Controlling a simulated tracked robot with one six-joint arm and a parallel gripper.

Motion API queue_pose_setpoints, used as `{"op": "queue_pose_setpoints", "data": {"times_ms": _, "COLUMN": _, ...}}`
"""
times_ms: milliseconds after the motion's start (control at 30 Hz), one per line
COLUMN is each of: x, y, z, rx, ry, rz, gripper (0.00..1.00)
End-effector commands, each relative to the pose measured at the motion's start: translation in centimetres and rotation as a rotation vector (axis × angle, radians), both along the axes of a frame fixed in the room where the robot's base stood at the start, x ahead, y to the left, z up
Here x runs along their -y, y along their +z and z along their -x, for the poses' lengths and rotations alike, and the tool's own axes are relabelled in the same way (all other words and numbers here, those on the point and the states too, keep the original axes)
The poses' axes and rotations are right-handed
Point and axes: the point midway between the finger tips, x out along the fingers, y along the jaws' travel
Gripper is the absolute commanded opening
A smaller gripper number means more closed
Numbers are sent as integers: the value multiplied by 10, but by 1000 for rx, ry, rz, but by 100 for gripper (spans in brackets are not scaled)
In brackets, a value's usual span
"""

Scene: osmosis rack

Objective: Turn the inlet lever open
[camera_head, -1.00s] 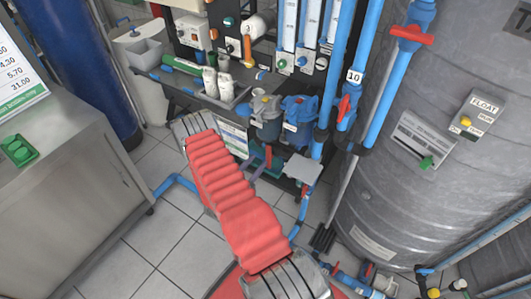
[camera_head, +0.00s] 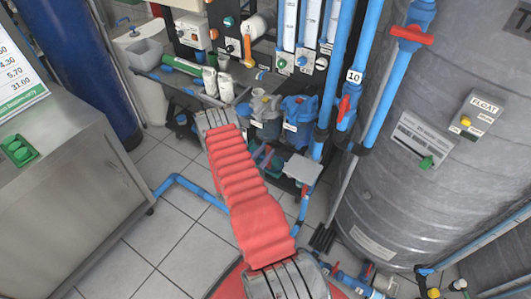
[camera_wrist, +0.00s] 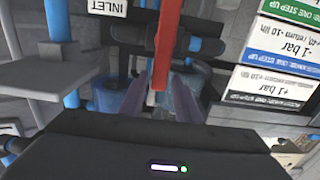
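The inlet lever is a long red bar (camera_wrist: 166,45) in the wrist view, hanging down from the top centre beside a white INLET label (camera_wrist: 105,6). A dark valve body and blue pipe ends lie around it. My gripper (camera_wrist: 160,92) shows as two purple fingers standing apart. The lever's lower end lies between them in the picture, with gaps visible on both sides; I cannot tell whether a finger touches it. In the head view my red-sleeved arm reaches toward the rack's lower part and hides most of the gripper.
Instruction labels (camera_wrist: 278,62) stand at the right of the wrist view. In the head view, blue filter housings (camera_head: 298,118), a grey plate (camera_head: 302,168) and blue pipes crowd the arm's right side. A large grey tank (camera_head: 395,190) stands further right.

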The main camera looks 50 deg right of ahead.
Motion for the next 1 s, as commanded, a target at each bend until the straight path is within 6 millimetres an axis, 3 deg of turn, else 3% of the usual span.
{"op": "queue_pose_setpoints", "data": {"times_ms": 400, "x": 0, "y": 0, "z": 0, "rx": 0, "ry": 1, "rz": 0, "gripper": 0}}
{"op": "queue_pose_setpoints", "data": {"times_ms": 1000, "x": 2, "y": 1, "z": 0, "rx": -20, "ry": -5, "rz": 3, "gripper": 0}}
